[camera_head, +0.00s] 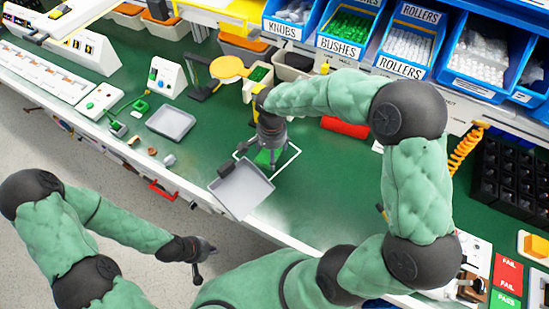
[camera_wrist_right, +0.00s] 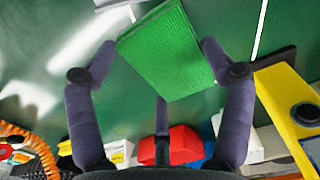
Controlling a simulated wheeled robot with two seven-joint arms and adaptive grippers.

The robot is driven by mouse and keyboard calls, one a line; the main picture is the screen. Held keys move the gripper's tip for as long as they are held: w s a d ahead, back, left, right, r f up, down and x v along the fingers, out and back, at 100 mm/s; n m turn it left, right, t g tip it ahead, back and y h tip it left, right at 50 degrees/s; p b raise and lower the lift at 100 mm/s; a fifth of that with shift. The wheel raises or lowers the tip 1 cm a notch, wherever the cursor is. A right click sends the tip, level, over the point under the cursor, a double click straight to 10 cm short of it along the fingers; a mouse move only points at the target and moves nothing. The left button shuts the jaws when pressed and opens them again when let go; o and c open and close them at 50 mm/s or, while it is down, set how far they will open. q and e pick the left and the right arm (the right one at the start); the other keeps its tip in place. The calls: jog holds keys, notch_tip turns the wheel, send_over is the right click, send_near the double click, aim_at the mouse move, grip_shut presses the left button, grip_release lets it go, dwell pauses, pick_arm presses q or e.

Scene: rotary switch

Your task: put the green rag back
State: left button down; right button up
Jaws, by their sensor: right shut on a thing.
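The green rag (camera_wrist_right: 168,55) is a flat textured cloth between the fingers of my right gripper (camera_wrist_right: 162,75) in the right wrist view. The gripper is shut on it. In the head view my right gripper (camera_head: 270,150) is over the bench, and part of the rag (camera_head: 266,158) shows beneath it. There the rag is within a white outlined square (camera_head: 291,158) on the green top. I cannot tell whether the rag touches the surface. My left gripper (camera_head: 203,258) is empty in front of the bench, with its fingers apart.
A grey tray (camera_head: 243,190) lies close to the front left of the outline. Another grey tray (camera_head: 171,122) is farther left. Green bench top is clear to the right of the outline.

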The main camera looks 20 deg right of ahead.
jog(key=shift+w+d+f+b, duration=0.2)
jog(key=shift+w+d+f, duration=0.15)
jog(key=shift+f, duration=0.2)
jog(key=shift+w+d+f+b, duration=0.15)
jog(key=shift+w+d+f, duration=0.15)
jog(key=shift+f, duration=0.25)
notch_tip(320, 180, down, 3)
jog(key=shift+w+d+f+b, duration=0.1)
jog(key=shift+f+b, duration=0.1)
jog(key=shift+b, duration=0.35)
jog(key=shift+r, duration=0.1)
jog(key=shift+f, duration=0.25)
jog(key=o, duration=0.9)
jog(key=shift+r, duration=0.15)
